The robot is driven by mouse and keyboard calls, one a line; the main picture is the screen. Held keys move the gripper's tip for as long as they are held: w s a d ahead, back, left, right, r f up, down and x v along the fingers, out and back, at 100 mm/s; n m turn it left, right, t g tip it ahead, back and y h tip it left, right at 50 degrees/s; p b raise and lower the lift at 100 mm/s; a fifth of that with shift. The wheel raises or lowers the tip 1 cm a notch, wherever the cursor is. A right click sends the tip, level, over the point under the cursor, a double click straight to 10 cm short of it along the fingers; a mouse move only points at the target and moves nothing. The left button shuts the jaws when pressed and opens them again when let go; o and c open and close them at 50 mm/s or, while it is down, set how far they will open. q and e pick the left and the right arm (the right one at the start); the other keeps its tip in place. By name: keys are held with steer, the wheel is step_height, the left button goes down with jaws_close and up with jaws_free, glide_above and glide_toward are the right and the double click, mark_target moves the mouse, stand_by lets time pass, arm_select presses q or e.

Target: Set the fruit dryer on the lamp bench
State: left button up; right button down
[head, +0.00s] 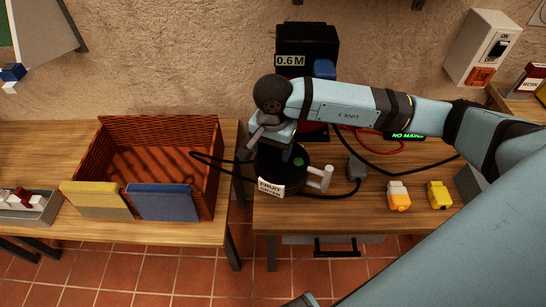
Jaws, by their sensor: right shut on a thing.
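The fruit dryer (280,168) is a dark round body with a white label and a pale grey handle on its right side. It is upright at the left end of the right wooden bench (300,218); I cannot tell whether it rests on the top or hangs just above it. My right gripper (270,140) is over it from above and shut on it; its fingertips are partly hidden. A black cord runs from the dryer. No label in view names the lamp bench. My left gripper is not in view.
A woven crate (160,130) with yellow and blue cloths stands on the left bench (120,230), across a gap. A black box marked 0.6 M (307,42) is behind the dryer. A wall switch (495,48) says ON.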

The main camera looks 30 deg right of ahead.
mark_target(273, 154)
steer(key=shift+f, duration=2.05)
steer(key=shift+f, duration=0.15)
steer(key=shift+c, duration=0.9)
jaws_free()
